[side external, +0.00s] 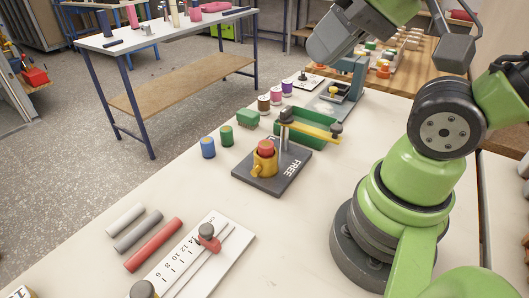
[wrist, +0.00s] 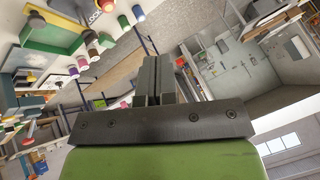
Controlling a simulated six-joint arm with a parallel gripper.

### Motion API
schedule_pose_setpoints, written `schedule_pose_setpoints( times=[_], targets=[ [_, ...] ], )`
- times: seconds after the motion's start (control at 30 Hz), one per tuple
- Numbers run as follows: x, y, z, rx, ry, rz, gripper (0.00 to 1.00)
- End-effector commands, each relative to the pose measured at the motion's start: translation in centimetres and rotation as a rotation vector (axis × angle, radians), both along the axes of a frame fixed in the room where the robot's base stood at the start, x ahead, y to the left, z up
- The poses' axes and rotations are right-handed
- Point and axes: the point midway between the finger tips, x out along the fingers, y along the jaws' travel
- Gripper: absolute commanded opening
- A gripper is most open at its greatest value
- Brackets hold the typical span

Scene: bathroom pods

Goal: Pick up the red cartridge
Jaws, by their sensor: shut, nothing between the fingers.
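A red cartridge (side external: 265,148) stands upright in a yellow collar (side external: 262,166) on a dark plate marked FREE, in the middle of the side view. Only its upper part shows; the rest is hidden by the collar. In the wrist view the red cartridge (wrist: 107,5) shows at the top edge, cut off by the frame. My gripper (wrist: 151,62) is shut and empty in the wrist view, well apart from the cartridge and pointing off over the room. Its fingertips cannot be made out in the side view.
Blue (side external: 208,147) and green (side external: 226,135) cylinders stand left of the plate. A green tray (side external: 318,143) and a post with a yellow bar (side external: 312,130) stand behind it. White, grey and red rods (side external: 153,245) lie at front left beside a numbered slide scale (side external: 190,262).

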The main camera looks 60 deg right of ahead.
Motion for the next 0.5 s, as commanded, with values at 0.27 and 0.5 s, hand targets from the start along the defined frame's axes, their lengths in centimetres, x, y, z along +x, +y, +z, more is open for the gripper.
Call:
schedule_pose_setpoints(
  times=[0.27, 0.5],
  targets=[
    [0.0, 0.0, 0.0, 0.0, 0.0, 0.0, 0.46],
    [0.0, 0.0, 0.0, 0.0, 0.0, 0.0, 0.66]
  ],
)
